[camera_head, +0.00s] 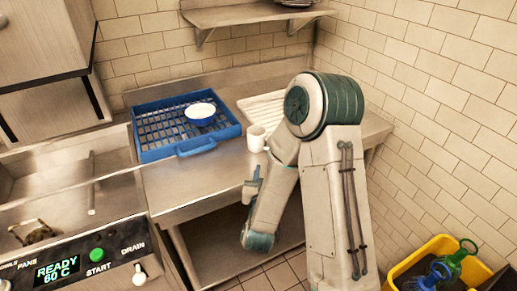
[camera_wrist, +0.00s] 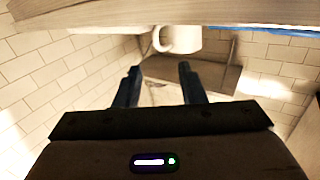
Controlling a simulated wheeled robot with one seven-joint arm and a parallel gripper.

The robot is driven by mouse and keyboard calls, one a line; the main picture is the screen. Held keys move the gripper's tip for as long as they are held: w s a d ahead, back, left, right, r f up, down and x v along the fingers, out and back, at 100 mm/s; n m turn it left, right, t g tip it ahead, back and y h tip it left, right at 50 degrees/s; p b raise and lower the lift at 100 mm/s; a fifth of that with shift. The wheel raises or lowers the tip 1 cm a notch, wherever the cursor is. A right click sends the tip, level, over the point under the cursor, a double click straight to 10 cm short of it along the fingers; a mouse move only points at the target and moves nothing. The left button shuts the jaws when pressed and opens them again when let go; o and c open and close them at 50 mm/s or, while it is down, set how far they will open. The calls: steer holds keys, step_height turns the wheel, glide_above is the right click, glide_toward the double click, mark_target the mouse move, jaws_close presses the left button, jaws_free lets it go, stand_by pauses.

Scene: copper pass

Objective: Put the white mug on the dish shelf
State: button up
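The white mug (camera_head: 256,138) stands upright near the front edge of the steel counter, to the right of a blue rack. It shows at the top of the wrist view (camera_wrist: 182,39), which appears upside down, with its handle to the left. My gripper (camera_head: 254,179) is in front of the counter edge, apart from the mug. Its two fingers are spread and empty in the wrist view (camera_wrist: 159,72). A steel wall shelf (camera_head: 235,15), probably the dish shelf, is high on the back wall; it also shows in the wrist view (camera_wrist: 205,74).
The blue rack (camera_head: 178,153) holds a white and blue bowl (camera_head: 200,112). A ribbed white drainboard (camera_head: 262,107) lies behind the mug. Dark dishes (camera_head: 297,3) sit at the wall shelf's right end. A yellow bin (camera_head: 440,248) stands on the floor at right.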

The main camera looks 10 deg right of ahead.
mark_target(261, 141)
steer(key=shift+f+b, duration=0.25)
steer(key=shift+b, duration=0.65)
steer(key=x, duration=0.5)
steer(key=shift+w+d+r, duration=0.1)
steer(key=shift+w+r, duration=0.15)
steer(key=shift+r, duration=0.05)
steer(key=shift+d+p+x, duration=0.15)
steer(key=shift+p+x, duration=0.55)
steer(key=shift+x, duration=0.45)
steer(key=shift+d+p+x, duration=0.15)
steer(key=shift+p+x, duration=0.5)
steer(key=shift+x, duration=0.55)
steer(key=shift+w+d+f, duration=0.1)
steer(key=shift+w+f, duration=0.05)
steer(key=shift+w, duration=0.2)
jaws_close()
